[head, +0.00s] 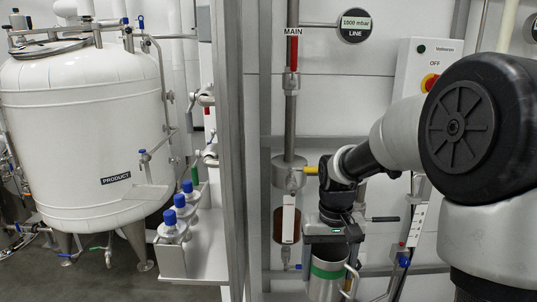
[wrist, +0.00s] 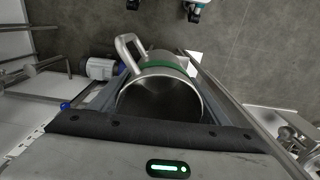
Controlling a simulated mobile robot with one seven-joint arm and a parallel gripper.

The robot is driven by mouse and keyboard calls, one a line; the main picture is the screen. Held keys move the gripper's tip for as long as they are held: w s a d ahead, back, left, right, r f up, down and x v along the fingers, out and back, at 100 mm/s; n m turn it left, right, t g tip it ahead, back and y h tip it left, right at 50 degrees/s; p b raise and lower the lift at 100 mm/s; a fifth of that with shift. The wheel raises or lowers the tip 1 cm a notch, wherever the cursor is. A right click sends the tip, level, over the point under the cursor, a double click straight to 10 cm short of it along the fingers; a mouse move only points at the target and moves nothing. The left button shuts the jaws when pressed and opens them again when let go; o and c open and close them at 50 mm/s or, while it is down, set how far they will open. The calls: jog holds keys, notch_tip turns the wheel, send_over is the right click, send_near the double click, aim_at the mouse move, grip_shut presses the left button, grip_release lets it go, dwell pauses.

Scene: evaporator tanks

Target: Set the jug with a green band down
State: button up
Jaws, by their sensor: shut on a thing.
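The steel jug with a green band (head: 326,287) hangs in my gripper (head: 331,243) at the lower middle right of the head view. It looks upright, with its handle on the right. In the wrist view the jug (wrist: 160,98) shows its open mouth, its green band and its handle at the upper left. My gripper (wrist: 158,88) is shut on the jug, with a finger along each side. The jug's base is cut off by the lower edge of the head view, and what lies under it is hidden there.
A white shelf (head: 200,262) with several blue-capped bottles (head: 173,224) stands left of a metal frame post (head: 231,130). A large white PRODUCT tank (head: 85,135) is at the left. Pipes and a sight glass (head: 286,226) are close beside the jug. Grey floor (wrist: 240,45) shows in the wrist view.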

aim_at(329, 262)
jog(key=r+p, duration=0.2)
jog(key=p, duration=0.1)
jog(key=shift+s+d, duration=0.1)
jog(key=shift+d, duration=0.1)
jog(key=s+r+p, duration=0.1)
jog(key=p, duration=0.4)
jog(key=r+p, duration=0.2)
jog(key=p, duration=0.3)
jog(key=shift+s+r, duration=0.15)
jog(key=shift+s, duration=0.25)
